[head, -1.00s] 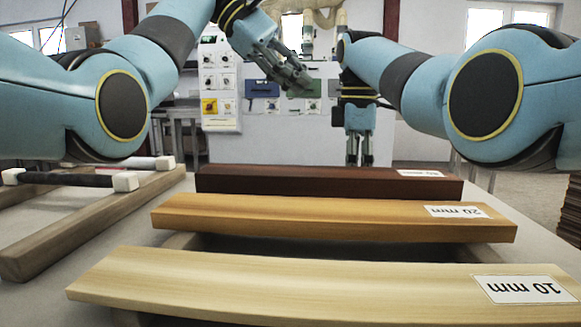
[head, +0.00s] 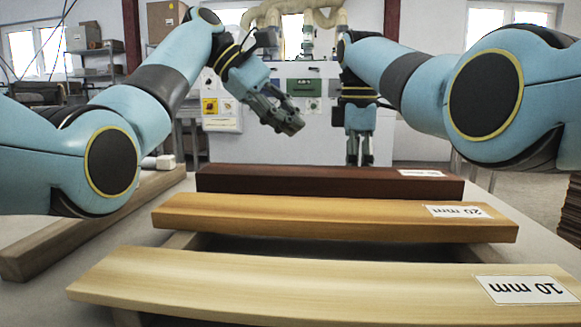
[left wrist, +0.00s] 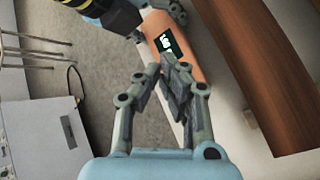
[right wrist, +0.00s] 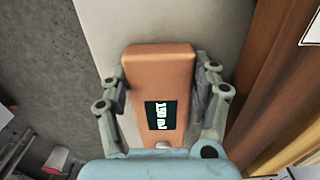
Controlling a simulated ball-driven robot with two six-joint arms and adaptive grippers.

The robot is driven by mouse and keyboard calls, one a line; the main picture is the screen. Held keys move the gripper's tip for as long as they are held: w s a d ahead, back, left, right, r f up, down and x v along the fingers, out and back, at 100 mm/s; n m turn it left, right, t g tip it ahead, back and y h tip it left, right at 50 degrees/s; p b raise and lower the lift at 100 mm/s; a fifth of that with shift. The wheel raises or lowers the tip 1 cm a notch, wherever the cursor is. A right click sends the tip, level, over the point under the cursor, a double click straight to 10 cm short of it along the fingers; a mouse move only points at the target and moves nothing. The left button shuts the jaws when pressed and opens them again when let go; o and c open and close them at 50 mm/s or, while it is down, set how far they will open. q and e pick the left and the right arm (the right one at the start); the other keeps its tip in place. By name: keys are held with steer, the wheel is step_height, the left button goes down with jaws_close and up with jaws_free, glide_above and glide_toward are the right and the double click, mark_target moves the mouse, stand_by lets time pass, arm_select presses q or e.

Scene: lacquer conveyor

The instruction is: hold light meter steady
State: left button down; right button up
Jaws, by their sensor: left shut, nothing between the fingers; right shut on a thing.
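The light meter (right wrist: 161,70) is an orange-brown block with a dark display reading in white digits, which I cannot read surely. My right gripper (right wrist: 160,85) is shut on its two sides, and in the head view (head: 359,158) it points down behind the dark plank. The meter also shows in the left wrist view (left wrist: 195,62), but I cannot make it out in the head view. My left gripper (head: 290,124) is shut and empty, to the left of the right gripper. In the left wrist view its closed fingers appear close below the meter, with nothing between them.
Three curved planks lie across the table: dark red-brown (head: 320,182), honey-coloured marked 20 mm (head: 320,219) and pale marked 10 mm (head: 300,278). A wooden rail (head: 70,232) lies at the left under my left arm. A white control cabinet (head: 222,100) stands behind.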

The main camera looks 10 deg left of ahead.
arm_select(q)
steer(key=shift+f, duration=2.15)
steer(key=shift+f, duration=0.4)
steer(key=shift+f, duration=0.55)
stand_by(0.5)
steer(key=shift+r, duration=0.95)
steer(key=shift+r, duration=0.1)
steer(key=shift+r, duration=2.45)
